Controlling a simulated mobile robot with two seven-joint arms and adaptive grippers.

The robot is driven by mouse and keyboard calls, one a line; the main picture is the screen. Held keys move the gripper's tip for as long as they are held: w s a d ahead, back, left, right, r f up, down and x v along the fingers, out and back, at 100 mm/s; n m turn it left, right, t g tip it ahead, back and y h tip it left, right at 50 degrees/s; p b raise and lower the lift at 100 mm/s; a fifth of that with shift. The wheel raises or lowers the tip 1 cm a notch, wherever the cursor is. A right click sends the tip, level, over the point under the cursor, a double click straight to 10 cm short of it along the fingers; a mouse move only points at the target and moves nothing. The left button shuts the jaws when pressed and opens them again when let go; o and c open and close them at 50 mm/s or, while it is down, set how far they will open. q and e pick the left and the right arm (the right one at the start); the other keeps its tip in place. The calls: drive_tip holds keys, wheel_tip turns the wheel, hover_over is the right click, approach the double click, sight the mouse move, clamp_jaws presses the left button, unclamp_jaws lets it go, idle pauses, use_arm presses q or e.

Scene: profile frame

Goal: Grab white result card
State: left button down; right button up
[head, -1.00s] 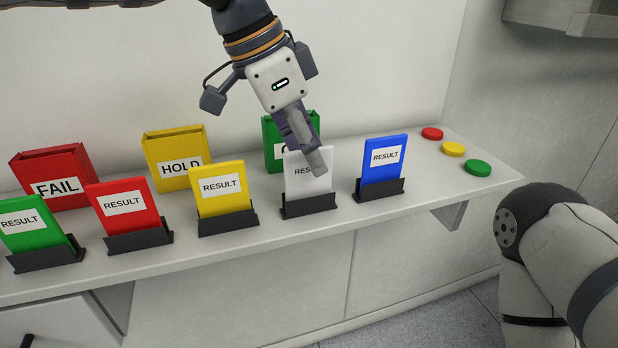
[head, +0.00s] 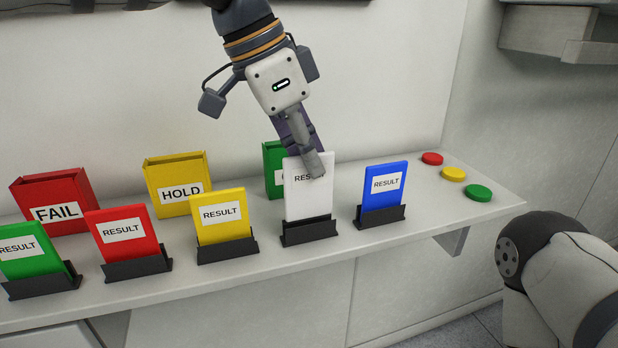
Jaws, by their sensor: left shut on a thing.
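The white result card (head: 308,197) stands upright in a dark holder (head: 309,231) on the shelf, between the yellow and the blue result cards. Its "RESULT" label is partly covered by a finger. My left gripper (head: 308,162) reaches down from above and is shut on the upper part of the white card. One finger lies across the front of the card. The other finger is mostly hidden behind it. Of my right arm only links show at the lower right, and its gripper is out of view.
Result cards in green (head: 32,250), red (head: 127,233), yellow (head: 220,216) and blue (head: 383,187) stand in holders alongside. Behind are bins: red FAIL (head: 55,194), yellow HOLD (head: 178,172), and a partly hidden green one (head: 273,160). Several coloured buttons sit at the shelf's right end.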

use_arm(q)
drive_tip(key=s+r+p, duration=0.1)
drive_tip(key=s+r, duration=0.8)
drive_tip(key=s, duration=0.5)
drive_tip(key=shift+d+r+p, duration=0.3)
drive_tip(key=shift+d+r, duration=0.05)
use_arm(e)
drive_tip(key=shift+w+r+t, duration=0.5)
drive_tip(key=shift+w+r, duration=0.65)
drive_tip(key=shift+w, duration=0.1)
